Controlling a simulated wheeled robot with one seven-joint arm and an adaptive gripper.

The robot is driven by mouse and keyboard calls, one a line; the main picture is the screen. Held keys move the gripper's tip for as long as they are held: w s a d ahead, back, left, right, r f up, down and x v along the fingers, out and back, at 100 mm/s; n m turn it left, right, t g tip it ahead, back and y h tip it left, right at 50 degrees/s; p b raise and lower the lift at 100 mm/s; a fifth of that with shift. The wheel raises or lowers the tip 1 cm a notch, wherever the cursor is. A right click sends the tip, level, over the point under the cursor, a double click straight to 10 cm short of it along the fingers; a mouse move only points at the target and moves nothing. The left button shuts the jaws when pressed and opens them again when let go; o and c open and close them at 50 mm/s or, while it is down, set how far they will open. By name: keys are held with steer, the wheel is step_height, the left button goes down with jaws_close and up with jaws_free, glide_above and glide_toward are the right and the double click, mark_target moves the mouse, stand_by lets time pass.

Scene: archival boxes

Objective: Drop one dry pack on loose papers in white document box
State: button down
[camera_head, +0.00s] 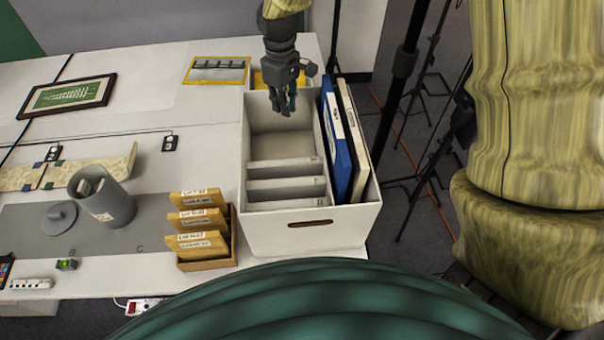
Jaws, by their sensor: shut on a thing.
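The white document box (268,234) stands at the table's right edge, with a dark handle slot in its front. Inside it, pale dividers (286,188) cross the left part, and an open grey space lies behind them. I cannot make out loose papers in it. My gripper (283,107) points down over the far part of that space, its fingers close together. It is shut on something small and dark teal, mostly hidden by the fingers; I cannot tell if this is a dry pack. Tan labelled packs (197,221) stand in a brown tray (207,265) left of the box.
Blue and white folders (336,140) stand upright along the box's right side. A framed picture (67,96) lies at the far left. Stands and cables occupy the floor right.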

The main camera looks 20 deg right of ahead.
steer(key=shift+w+f, duration=0.2)
steer(key=shift+f, duration=0.3)
steer(key=shift+s+r, duration=0.45)
steer(key=shift+s, duration=0.35)
steer(key=c, duration=1.5)
jaws_free()
steer(key=shift+w+f, duration=0.4)
steer(key=shift+w, duration=0.1)
steer(key=shift+o, duration=0.2)
steer(key=shift+s+r, duration=0.25)
steer(key=shift+s, duration=0.05)
steer(key=shift+w+r, duration=0.2)
step_height(320, 180, up, 12)
steer(key=shift+s+f, duration=0.15)
steer(key=shift+f, duration=0.05)
